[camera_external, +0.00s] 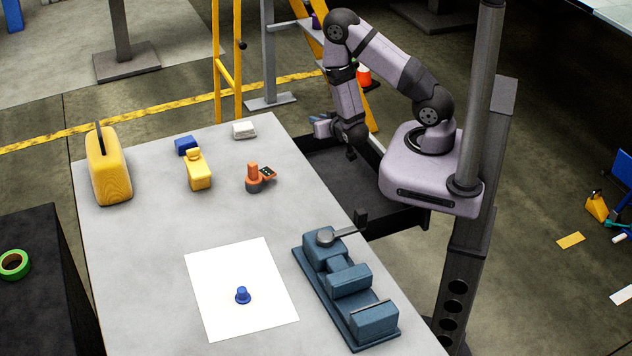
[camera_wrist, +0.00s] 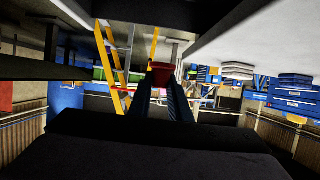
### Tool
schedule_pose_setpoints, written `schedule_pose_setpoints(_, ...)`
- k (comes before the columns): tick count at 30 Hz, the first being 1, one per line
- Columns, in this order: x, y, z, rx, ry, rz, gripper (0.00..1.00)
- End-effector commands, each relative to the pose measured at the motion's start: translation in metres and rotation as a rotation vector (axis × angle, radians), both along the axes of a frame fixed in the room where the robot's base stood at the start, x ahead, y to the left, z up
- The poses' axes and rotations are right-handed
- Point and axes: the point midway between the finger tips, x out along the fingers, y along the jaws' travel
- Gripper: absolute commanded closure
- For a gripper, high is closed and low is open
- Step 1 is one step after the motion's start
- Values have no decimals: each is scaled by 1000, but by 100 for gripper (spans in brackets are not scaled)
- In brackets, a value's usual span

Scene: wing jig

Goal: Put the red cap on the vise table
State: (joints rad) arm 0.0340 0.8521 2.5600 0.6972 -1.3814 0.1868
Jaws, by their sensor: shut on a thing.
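The red cap (camera_wrist: 161,72) shows in the wrist view, held between the fingertips. My gripper (camera_wrist: 160,82) is shut on it. In the external view my gripper (camera_external: 320,127) is at the far right edge of the grey vise table (camera_external: 150,255), with its fingers toward the left. I cannot make out the cap clearly there. A blue vise (camera_external: 348,280) with a dark handle is on the right front part of the table.
A white sheet (camera_external: 215,275) bears a small blue cap-like piece (camera_external: 242,295). Farther back are a yellow case (camera_external: 108,170), a yellow tool (camera_external: 198,172), a blue block (camera_external: 186,145), a white block (camera_external: 244,130) and an orange tool (camera_external: 253,176). The table's middle has bare room.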

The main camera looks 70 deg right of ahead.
Motion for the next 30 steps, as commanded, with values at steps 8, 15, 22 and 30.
schedule_pose_setpoints(8,21,18,-3,1,-5,46,100)
schedule_pose_setpoints(15,78,81,-4,1,-10,194,100)
schedule_pose_setpoints(22,133,178,7,2,-9,394,100)
schedule_pose_setpoints(30,164,292,28,1,-4,628,100)
